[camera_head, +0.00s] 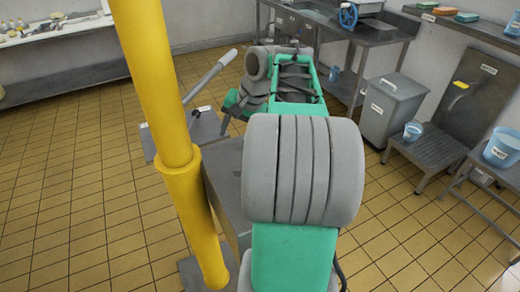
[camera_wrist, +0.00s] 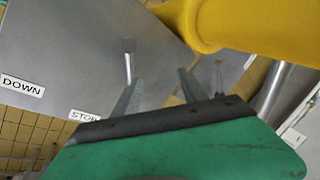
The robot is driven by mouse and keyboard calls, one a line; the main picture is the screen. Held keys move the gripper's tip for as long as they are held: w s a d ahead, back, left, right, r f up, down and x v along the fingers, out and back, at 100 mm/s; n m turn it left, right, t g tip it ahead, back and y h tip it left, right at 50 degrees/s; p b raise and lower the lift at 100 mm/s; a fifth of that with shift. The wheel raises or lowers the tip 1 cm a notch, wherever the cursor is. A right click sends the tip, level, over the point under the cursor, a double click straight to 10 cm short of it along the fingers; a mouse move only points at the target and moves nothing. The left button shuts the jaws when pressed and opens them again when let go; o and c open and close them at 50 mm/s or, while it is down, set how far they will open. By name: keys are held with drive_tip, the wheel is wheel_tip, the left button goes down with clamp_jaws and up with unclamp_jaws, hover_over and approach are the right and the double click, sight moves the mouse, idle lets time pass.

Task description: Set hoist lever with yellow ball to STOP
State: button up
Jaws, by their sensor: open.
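A grey metal panel (camera_wrist: 70,50) fills the left of the wrist view. It bears a DOWN label (camera_wrist: 22,86) and, lower right, a STOP label (camera_wrist: 85,115) partly covered by my gripper. A short pale rod (camera_wrist: 128,68) with a dark grey round end stands at the panel near my left fingertip. I cannot tell whether it is the hoist lever. No yellow ball can be made out. My gripper (camera_wrist: 160,76) is open, with nothing seen between its fingers. In the head view the grey panel (camera_head: 180,135) lies behind the yellow post, and my arm hides my fingertips.
A thick yellow post (camera_head: 160,80) rises close left of my arm; it also crosses the upper right of the wrist view (camera_wrist: 260,25). A grey bar (camera_head: 210,75) slants above the panel. Benches, a grey bin (camera_head: 392,108) and a step stool stand right. Tiled floor is clear at left.

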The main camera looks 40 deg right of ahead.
drive_tip(key=s+d+f+m, duration=0.2)
drive_tip(key=s+d+m, duration=0.15)
drive_tip(key=d, duration=0.55)
drive_tip(key=shift+n, duration=0.35)
drive_tip(key=b+x, duration=0.2)
drive_tip(key=x, duration=0.5)
drive_tip(key=shift+w, duration=0.25)
clamp_jaws()
